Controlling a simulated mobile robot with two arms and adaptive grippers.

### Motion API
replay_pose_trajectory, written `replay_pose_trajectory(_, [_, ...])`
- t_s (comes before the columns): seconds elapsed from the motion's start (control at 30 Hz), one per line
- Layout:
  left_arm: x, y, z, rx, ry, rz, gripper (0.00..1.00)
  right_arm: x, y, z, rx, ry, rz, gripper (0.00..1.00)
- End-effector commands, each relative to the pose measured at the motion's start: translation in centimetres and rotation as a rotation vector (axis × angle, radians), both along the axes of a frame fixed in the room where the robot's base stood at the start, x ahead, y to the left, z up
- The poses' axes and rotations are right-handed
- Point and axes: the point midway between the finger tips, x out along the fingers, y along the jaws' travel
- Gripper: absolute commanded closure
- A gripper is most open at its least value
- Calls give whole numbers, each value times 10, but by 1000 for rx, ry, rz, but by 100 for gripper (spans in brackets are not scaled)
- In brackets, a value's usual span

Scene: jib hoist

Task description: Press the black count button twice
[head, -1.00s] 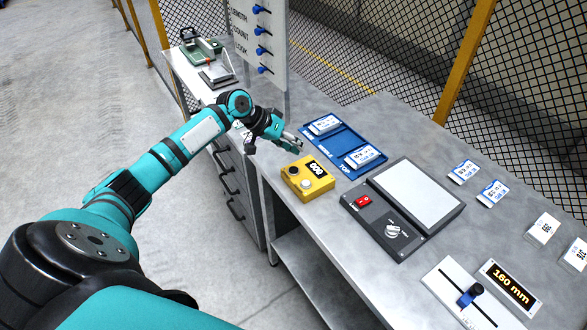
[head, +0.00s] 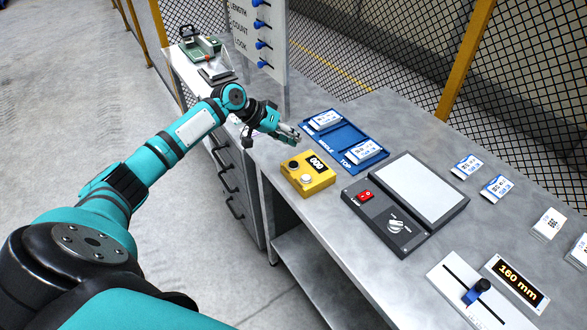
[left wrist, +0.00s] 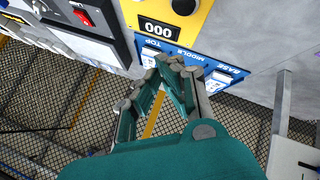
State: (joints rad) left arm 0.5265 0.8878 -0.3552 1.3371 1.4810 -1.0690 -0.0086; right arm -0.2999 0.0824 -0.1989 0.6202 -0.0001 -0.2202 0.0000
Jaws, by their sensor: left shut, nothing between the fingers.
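The yellow counter box (head: 321,183) sits on the grey bench, with a black button (head: 293,164), a white button (head: 305,179) and a display (head: 317,163). In the left wrist view the black button (left wrist: 184,6) is partly cut off at the top edge, and the display (left wrist: 157,28) reads 000. My left gripper (head: 297,136) is shut and empty, just behind the box and apart from the black button. Its fingertips (left wrist: 168,62) show below the display in the left wrist view. My right gripper is not in view.
A blue tray (head: 337,136) with labelled cards lies behind the box. A dark panel (head: 420,235) with a red switch (head: 365,195) stands to the right. A slider (head: 477,291) and several cards lie farther right. Mesh fencing is behind the bench.

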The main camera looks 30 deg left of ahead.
Motion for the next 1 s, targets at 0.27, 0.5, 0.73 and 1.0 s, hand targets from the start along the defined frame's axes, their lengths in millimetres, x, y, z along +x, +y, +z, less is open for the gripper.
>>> replay_pose_trajectory(0.27, [0,0,-44,-2,0,1,100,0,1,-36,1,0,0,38])
replay_pose_trajectory(0.5, [0,0,-54,0,-1,0,100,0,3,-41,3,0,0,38])
replay_pose_trajectory(0.73, [0,0,-54,0,-1,1,100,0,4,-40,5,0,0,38])
replay_pose_trajectory(1.0, [0,0,-54,0,-1,1,100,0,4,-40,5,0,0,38])
